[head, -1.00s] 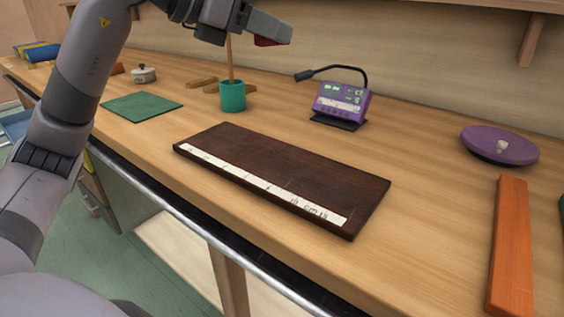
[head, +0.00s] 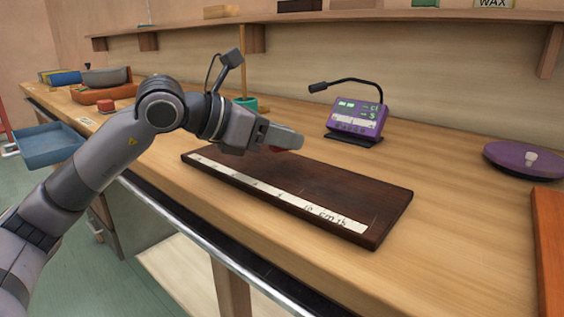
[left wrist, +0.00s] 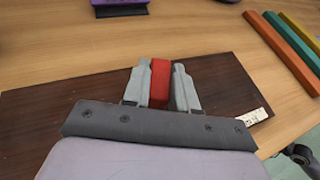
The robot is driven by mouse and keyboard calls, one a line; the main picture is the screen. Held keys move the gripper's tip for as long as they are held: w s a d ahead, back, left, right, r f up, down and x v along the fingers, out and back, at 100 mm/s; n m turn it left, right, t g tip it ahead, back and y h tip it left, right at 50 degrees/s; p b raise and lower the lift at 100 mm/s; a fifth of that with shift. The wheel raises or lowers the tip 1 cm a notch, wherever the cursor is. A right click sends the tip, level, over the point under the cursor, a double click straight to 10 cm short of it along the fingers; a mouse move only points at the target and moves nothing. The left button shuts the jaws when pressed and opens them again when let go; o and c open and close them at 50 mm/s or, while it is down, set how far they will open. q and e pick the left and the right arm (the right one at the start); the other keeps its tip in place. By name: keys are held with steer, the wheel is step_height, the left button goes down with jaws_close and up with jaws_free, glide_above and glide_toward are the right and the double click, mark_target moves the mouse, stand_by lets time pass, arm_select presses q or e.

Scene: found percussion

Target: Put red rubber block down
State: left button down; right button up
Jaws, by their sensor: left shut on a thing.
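My left gripper (head: 284,138) is shut on the red rubber block. The block (head: 290,150) shows only as a small red patch below the fingers in the head view. In the left wrist view the red block (left wrist: 160,82) sits between the two grey fingers. Gripper and block are over the dark wooden board (head: 330,185), which has a white marked strip (head: 280,196) along its front edge. I cannot tell for sure whether the block touches the board. My right gripper is not in view.
A purple device (head: 357,120) with a gooseneck stands behind the board. A teal pot (head: 246,103) with a stick is behind my arm. A purple disc (head: 515,165) and orange bar (head: 550,245) lie at right. Bare bench separates them from the board.

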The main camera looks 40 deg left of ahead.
mark_target(281, 150)
arm_select(q)
step_height(281, 150, down, 3)
steer(key=shift+r+b, duration=0.1)
steer(key=shift+b, duration=0.4)
steer(key=shift+f, duration=0.35)
steer(key=shift+f+b, duration=0.2)
steer(key=shift+b, duration=0.15)
steer(key=c, duration=0.9)
jaws_free()
steer(key=shift+r, duration=0.1)
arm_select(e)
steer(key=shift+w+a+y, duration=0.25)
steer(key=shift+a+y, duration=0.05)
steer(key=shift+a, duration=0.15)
arm_select(q)
steer(key=shift+r+p, duration=0.15)
steer(key=shift+p, duration=0.15)
